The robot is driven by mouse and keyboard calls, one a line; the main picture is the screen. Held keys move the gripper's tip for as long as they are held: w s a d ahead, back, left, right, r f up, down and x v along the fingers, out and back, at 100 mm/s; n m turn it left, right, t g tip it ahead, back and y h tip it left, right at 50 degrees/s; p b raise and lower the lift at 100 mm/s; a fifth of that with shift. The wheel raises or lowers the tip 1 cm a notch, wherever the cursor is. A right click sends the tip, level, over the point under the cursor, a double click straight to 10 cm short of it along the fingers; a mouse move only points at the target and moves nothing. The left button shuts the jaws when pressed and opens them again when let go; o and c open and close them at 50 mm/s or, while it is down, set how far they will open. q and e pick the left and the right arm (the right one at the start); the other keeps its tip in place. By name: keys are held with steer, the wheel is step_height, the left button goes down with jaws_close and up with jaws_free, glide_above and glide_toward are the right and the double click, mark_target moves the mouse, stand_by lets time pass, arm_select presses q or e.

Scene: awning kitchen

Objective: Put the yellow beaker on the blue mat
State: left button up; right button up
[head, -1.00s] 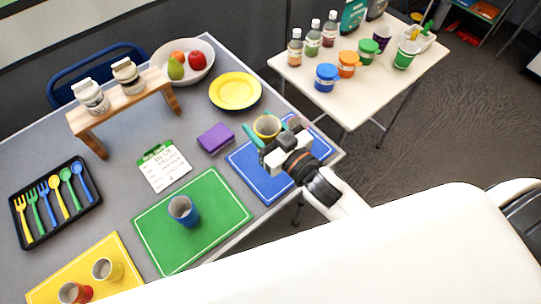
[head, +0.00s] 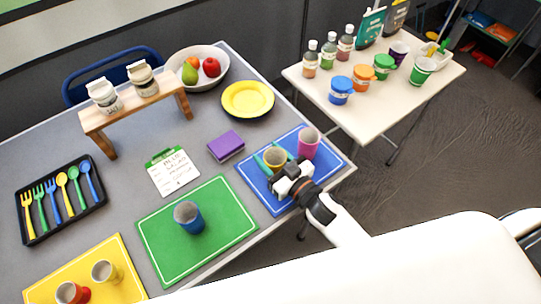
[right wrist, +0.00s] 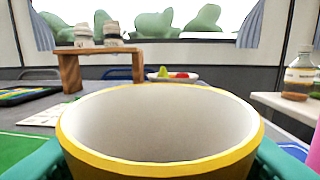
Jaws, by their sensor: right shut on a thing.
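The yellow beaker (head: 275,154) is between the teal fingers of my right gripper (head: 277,160), which is shut on it. It is upright at the blue mat's left half in the head view. I cannot tell whether its base touches the mat. In the right wrist view the beaker's yellow rim (right wrist: 160,161) and pale, empty inside fill the lower middle. The blue mat (head: 317,139) lies at the table's right end, partly hidden by my right gripper. My left gripper is not in view.
A pink beaker (head: 308,142) stands on the blue mat just right of the held one. A green mat (head: 160,238) with a blue beaker (head: 188,217) lies to the left. A purple sponge-like block (head: 226,145) and a yellow plate (head: 247,99) are behind.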

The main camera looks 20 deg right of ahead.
steer(key=o, duration=0.5)
steer(key=shift+f, duration=0.15)
steer(key=o, duration=0.5)
steer(key=shift+c, duration=0.2)
steer(key=shift+s+d+r, duration=0.1)
steer(key=shift+s+r, duration=0.05)
steer(key=shift+r, duration=0.05)
steer(key=b+v, duration=0.1)
steer(key=v, duration=1)
steer(key=shift+s+d, duration=0.1)
steer(key=shift+s, duration=0.3)
